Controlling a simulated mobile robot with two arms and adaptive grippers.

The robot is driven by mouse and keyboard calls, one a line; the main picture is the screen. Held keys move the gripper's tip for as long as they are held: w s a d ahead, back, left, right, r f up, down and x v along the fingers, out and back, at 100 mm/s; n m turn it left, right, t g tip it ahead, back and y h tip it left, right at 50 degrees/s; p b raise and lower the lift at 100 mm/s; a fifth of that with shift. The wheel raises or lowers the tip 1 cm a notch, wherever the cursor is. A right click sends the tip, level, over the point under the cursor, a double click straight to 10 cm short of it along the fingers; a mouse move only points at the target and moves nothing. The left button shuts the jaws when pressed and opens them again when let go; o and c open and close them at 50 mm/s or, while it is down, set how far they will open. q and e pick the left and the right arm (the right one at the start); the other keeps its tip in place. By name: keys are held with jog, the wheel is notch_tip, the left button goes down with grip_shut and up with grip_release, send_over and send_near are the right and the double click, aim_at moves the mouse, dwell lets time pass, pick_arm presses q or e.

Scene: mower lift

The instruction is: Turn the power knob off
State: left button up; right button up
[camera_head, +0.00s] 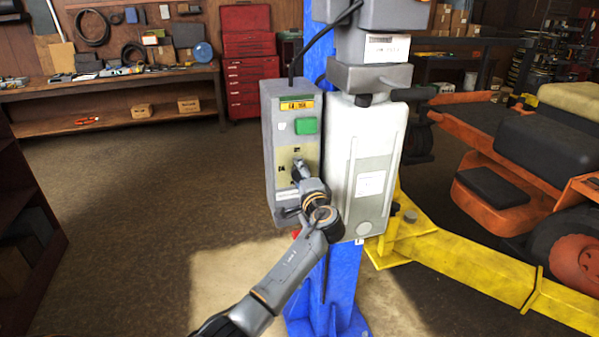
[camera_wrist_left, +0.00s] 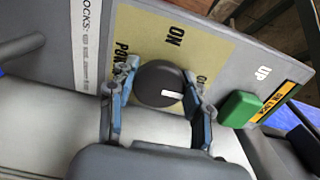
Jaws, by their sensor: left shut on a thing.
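The power knob is a round black dial (camera_wrist_left: 158,80) with a white pointer mark on a tan panel plate (camera_wrist_left: 205,45). In the left wrist view the pointer aims right, towards a label mostly hidden by a finger; "ON" is printed above the knob. My left gripper (camera_wrist_left: 158,92) is shut on the knob, with one blue-grey finger on each side. In the head view my left gripper (camera_head: 299,172) reaches the grey control box (camera_head: 283,206) and hides the knob. My right gripper is not in view.
A green button (camera_head: 306,125) is on the box above the gripper; it also shows in the left wrist view (camera_wrist_left: 240,108). A blue lift column (camera_head: 345,285) and white housing (camera_head: 375,130) stand beside the box. A yellow lift arm (camera_head: 470,272) and orange mower (camera_head: 490,205) are at right.

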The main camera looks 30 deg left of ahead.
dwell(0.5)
pick_arm(q)
jog(key=o, duration=1.1)
jog(key=shift+o, duration=0.2)
jog(key=v, duration=1.2)
jog(key=shift+a+f, duration=0.1)
